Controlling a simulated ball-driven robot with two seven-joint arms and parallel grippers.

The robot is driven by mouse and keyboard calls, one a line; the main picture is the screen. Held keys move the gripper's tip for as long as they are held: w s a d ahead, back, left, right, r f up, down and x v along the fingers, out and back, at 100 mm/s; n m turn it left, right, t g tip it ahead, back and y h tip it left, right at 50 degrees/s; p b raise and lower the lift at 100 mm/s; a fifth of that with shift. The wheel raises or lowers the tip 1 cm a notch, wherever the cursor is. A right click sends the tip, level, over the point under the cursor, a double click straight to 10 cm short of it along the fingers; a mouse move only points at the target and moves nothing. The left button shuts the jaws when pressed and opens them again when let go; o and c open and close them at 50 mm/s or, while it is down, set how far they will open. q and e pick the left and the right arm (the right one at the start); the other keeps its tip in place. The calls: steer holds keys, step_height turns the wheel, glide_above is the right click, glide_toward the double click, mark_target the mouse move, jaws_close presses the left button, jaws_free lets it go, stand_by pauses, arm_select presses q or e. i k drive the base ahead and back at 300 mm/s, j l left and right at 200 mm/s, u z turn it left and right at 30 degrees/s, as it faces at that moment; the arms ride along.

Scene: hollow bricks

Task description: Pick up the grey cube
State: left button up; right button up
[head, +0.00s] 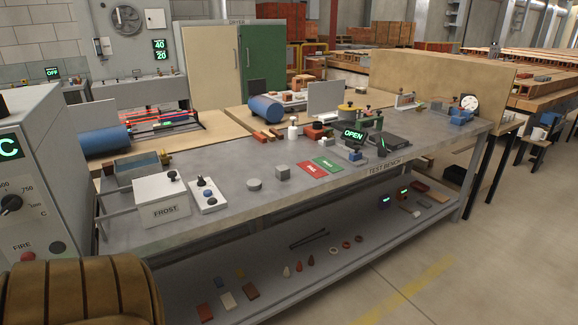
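A small grey cube (283,172) stands on the grey test bench (232,206), left of a red mat (312,169) and a green mat (327,163). A short grey cylinder (254,184) stands a little to the left of the cube. Nothing touches the cube or covers it. Neither of my grippers shows in the head view.
A white FROST box (163,199) and a white control box with knobs (207,195) stand left of the cube. A black device with a green OPEN sign (353,134) stands to the right. The bench's front middle is clear. A lower shelf (340,262) holds several small items.

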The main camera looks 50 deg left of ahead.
mark_target(283, 172)
steer(key=i+u, duration=0.45)
steer(key=i+l+u, duration=0.1)
steer(key=i+u, duration=0.35)
steer(key=i+l+u, duration=0.25)
steer(key=u, duration=0.25)
